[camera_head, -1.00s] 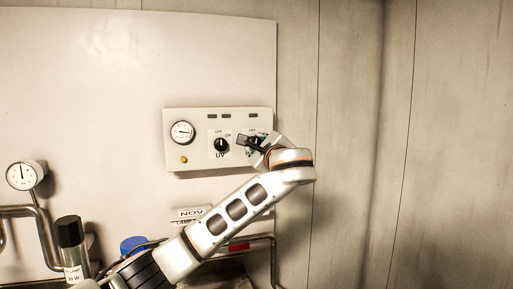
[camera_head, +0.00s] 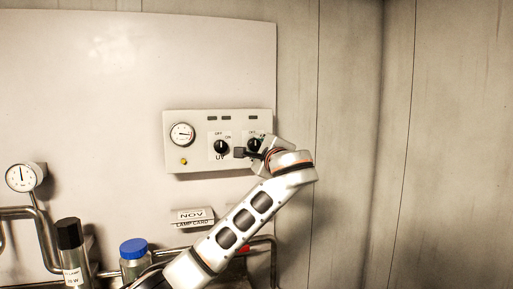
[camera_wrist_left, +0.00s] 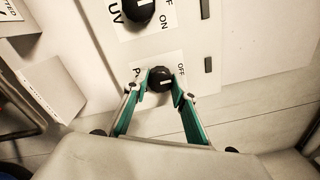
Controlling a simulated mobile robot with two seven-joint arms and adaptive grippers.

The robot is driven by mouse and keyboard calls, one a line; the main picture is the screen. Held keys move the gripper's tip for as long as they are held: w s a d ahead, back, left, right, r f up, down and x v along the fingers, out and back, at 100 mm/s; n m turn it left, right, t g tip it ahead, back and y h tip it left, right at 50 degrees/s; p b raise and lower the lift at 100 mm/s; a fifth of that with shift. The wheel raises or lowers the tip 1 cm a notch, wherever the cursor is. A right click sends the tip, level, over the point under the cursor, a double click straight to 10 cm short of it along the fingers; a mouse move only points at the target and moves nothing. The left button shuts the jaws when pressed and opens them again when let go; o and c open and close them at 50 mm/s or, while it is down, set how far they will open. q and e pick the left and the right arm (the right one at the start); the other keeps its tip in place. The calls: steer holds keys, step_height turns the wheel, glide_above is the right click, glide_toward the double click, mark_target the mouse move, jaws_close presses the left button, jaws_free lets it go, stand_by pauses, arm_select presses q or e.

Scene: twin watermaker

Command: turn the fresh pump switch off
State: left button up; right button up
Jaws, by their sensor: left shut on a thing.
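The white control panel (camera_head: 204,168) on the wall carries two black rotary knobs. The right knob (camera_head: 253,145) is the pump switch; in the left wrist view its plate shows OFF and a label starting with P, mostly hidden. My left gripper (camera_wrist_left: 160,84) is closed around this knob (camera_wrist_left: 160,79), with a green-sided finger on each side. A short white mark shows on the knob, but I cannot read its setting surely. In the head view my left gripper (camera_head: 256,152) partly covers the knob's plate. My right gripper is out of view.
The UV knob (camera_head: 221,147) sits close to the left of the gripper, also in the wrist view (camera_wrist_left: 138,10). A round gauge (camera_head: 182,134) is further left. Below are a lamp card holder (camera_head: 192,218), a blue-capped bottle (camera_head: 134,248), a black-capped cylinder (camera_head: 69,235) and pipes.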

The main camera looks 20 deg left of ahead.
arm_select(q)
steer(key=o, duration=1.1)
steer(key=v, duration=1.2)
steer(key=shift+s, duration=0.1)
